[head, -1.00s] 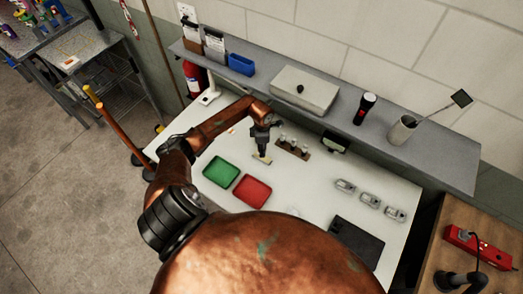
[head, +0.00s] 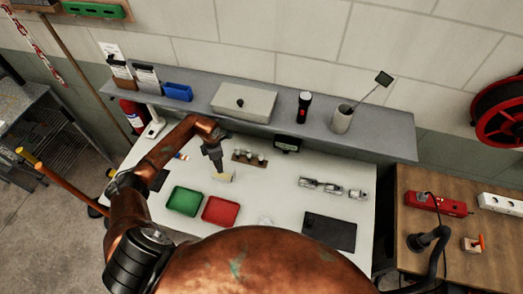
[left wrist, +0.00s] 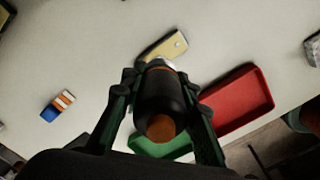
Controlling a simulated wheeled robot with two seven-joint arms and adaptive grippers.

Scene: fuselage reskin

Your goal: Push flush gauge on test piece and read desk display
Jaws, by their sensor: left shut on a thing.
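My left gripper (head: 215,160) is shut on a black cylindrical gauge with an orange end cap (left wrist: 160,127). The gauge's silver end (left wrist: 160,62) points down towards the table. The pale yellow test piece (head: 227,177) lies just below it; in the left wrist view the test piece (left wrist: 172,44) shows a small hole near its far end. The gauge overlaps the near end of the test piece, and I cannot tell whether they touch. The small dark desk display (head: 287,143) stands at the back of the table; its reading is too small to make out. My right gripper is out of view.
A green tray (head: 184,201) and a red tray (head: 220,211) lie in front of the test piece. A brown rack (head: 249,158) with small metal pieces stands right of it. A dark pad (head: 329,231) and several metal parts (head: 333,187) lie further right. A grey shelf (head: 372,138) runs behind.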

